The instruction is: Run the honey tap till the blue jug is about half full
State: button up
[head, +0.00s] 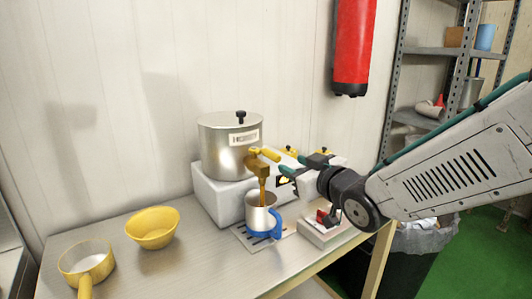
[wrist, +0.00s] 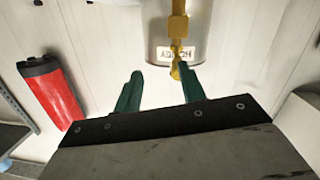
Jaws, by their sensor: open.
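The silver kettle (head: 228,148) with a black-knobbed lid and a label stands on a white block. Its brass tap (head: 262,168) has a yellow lever (head: 265,153), and an amber stream (head: 262,194) runs down from the spout into the jug. The jug (head: 259,215), silver with blue parts, stands upright under the tap; its fill level is too small to tell. My gripper (head: 285,175) is open, just right of the tap. In the wrist view the tap (wrist: 178,30) shows beyond my gripper (wrist: 160,82), its lower end near the right finger; touching or not, I cannot tell.
A yellow bowl (head: 153,228) and a yellow pan (head: 86,262) stand on the left of the table (head: 190,265). A pale box with a red switch (head: 322,217) sits right of the jug. A red cylinder (head: 353,45) hangs on the wall; metal shelves (head: 430,50) stand behind right.

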aim_at(266, 149)
jog(key=a+y, duration=0.1)
jog(key=a+n+y, duration=0.1)
jog(key=shift+a+r, duration=0.4)
jog(key=x, duration=0.7)
jog(key=shift+w+r, duration=0.15)
jog(key=shift+w, duration=0.1)
grip_shut()
